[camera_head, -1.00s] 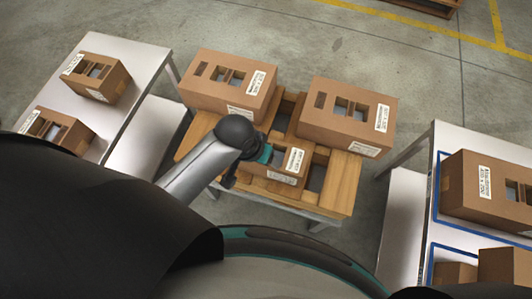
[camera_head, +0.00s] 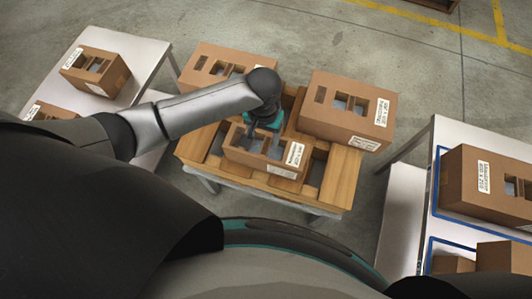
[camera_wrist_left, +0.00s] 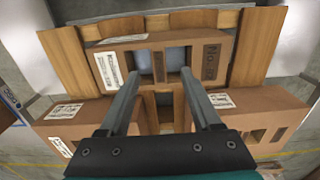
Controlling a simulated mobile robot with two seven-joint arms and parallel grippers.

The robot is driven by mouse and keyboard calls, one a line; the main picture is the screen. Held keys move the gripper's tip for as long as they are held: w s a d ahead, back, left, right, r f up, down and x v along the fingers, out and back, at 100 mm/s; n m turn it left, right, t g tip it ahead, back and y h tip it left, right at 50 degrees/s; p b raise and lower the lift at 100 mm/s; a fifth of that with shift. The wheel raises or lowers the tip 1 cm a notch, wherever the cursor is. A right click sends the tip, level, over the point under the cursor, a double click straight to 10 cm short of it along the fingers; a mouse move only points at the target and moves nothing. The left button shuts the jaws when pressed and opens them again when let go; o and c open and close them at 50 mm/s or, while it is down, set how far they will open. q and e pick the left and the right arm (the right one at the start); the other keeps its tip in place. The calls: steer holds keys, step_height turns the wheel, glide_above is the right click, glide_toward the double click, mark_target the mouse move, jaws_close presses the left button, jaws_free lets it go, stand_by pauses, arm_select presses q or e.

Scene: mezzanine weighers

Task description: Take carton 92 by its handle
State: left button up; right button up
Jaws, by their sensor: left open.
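A small open-topped carton (camera_head: 262,166) sits at the front middle of the wooden pallet (camera_head: 341,182). It has a white label at its right end, too small to read, so I cannot confirm the number 92. In the left wrist view this carton (camera_wrist_left: 120,46) shows two top openings with a narrow cardboard bar, the handle (camera_wrist_left: 159,64), between them. My left gripper (camera_head: 262,143) points down over the carton. My right gripper is not in view.
Two larger cartons stand behind on the pallet, one at left (camera_head: 205,71) and one at right (camera_head: 340,112). A left table (camera_head: 139,56) holds small cartons; a right table (camera_head: 447,134) holds others. Floor shows between pallet and right table.

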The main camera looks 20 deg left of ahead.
mark_target(264, 151)
arm_select(q)
step_height(264, 151, down, 3)
steer(key=shift+f+b, duration=0.2)
steer(key=shift+b, duration=0.2)
step_height(264, 151, down, 5)
steer(key=shift+s+d+f+b, duration=0.1)
steer(key=shift+s+f+b, duration=0.05)
steer(key=shift+b, duration=0.95)
steer(key=shift+c, duration=0.2)
jaws_close()
